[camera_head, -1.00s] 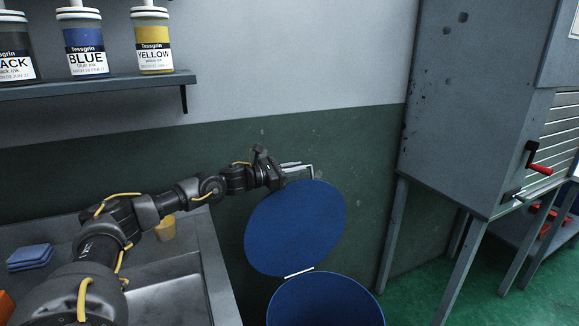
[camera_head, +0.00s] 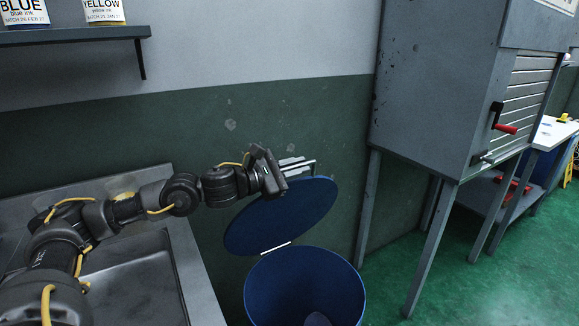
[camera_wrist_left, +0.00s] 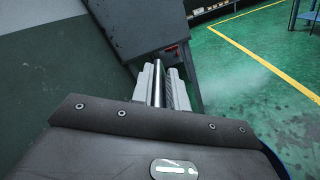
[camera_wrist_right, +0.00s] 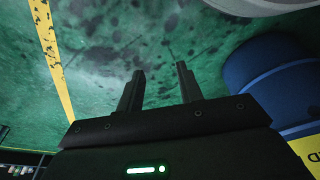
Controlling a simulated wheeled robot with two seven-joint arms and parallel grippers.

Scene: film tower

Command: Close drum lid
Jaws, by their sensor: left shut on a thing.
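The round blue drum lid (camera_head: 280,217) stands raised and tilted, joined by a pale hinge (camera_head: 276,248) to the rim of the open blue drum (camera_head: 300,285). My left gripper (camera_head: 298,168) is at the lid's upper edge, shut on its metal handle bar (camera_head: 314,168). In the left wrist view the bar (camera_wrist_left: 158,85) lies between the fingers, and the blue lid edge shows at lower right. My right gripper (camera_wrist_right: 159,82) shows only in its wrist view, with its fingers apart and nothing between them.
A sink counter (camera_head: 196,270) stands left of the drum. A grey cabinet on legs (camera_head: 430,100) with a red-handled crank (camera_head: 505,128) is to the right. In the right wrist view a blue drum (camera_wrist_right: 275,75) stands beside clear green floor (camera_wrist_right: 220,40).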

